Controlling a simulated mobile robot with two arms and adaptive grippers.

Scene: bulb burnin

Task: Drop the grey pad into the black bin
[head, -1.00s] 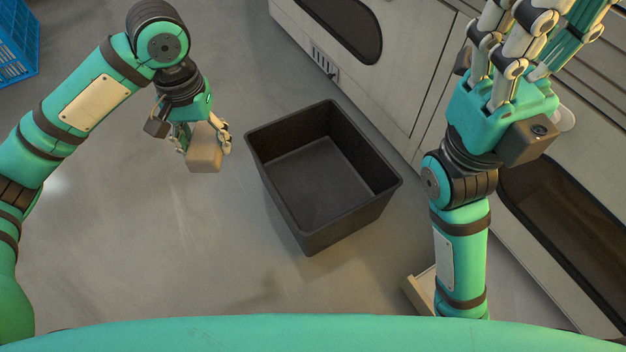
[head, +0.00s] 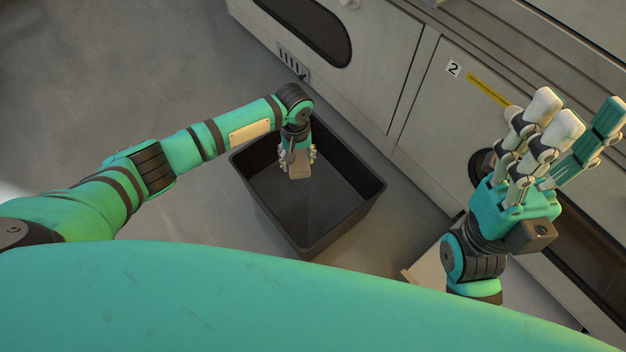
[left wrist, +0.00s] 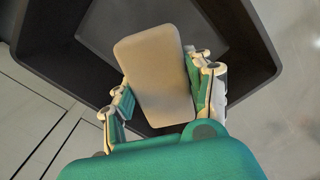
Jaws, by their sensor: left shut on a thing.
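The grey pad (head: 300,166) is a small greyish-beige block held in my left gripper (head: 298,160). It also shows in the left wrist view (left wrist: 158,75), gripped between the fingers on both sides. The black bin (head: 268,208) stands open on the floor in the middle of the head view. The left gripper and pad are over the bin's opening, and the bin's rim (left wrist: 262,45) surrounds them in the left wrist view. The bin looks empty where visible. My right gripper (head: 570,120) is at the right, fingers spread, with nothing seen between them.
A grey cabinet (head: 400,60) with a panel labelled 2 (head: 453,69) runs along the back and right of the bin. A pale box-like edge (head: 425,268) lies right of the bin, partly hidden. Grey floor (head: 110,90) is clear at the left.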

